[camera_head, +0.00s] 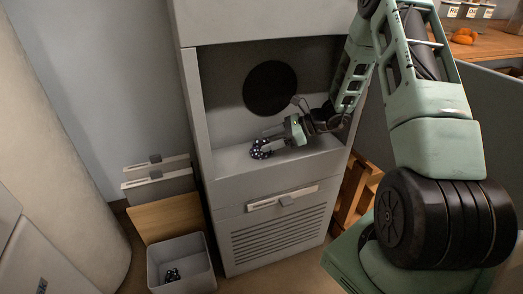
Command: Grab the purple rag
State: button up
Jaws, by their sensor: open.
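I see no plainly purple cloth in the head view. A small dark item with white spots (260,151) sits on the ledge of the grey cabinet's open niche; it may be a rag, but its colour reads as near black. My gripper (272,138) reaches into the niche from the right, with its fingers at or just above this item. Whether they touch it is too small to tell. The gripper is open. A similar dark spotted item (172,274) lies in a grey bin (205,283) on the floor.
The grey cabinet (235,190) has side walls and a top around the niche, with a round dark opening (270,88) at its back. Grey and wooden panels (170,218) stand left of it. A wooden counter (490,44) with an orange item (463,37) is at upper right.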

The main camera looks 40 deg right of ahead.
aim_at(266, 140)
jog(key=shift+x, duration=1.55)
jog(key=shift+r, duration=0.15)
jog(key=c, duration=1.1)
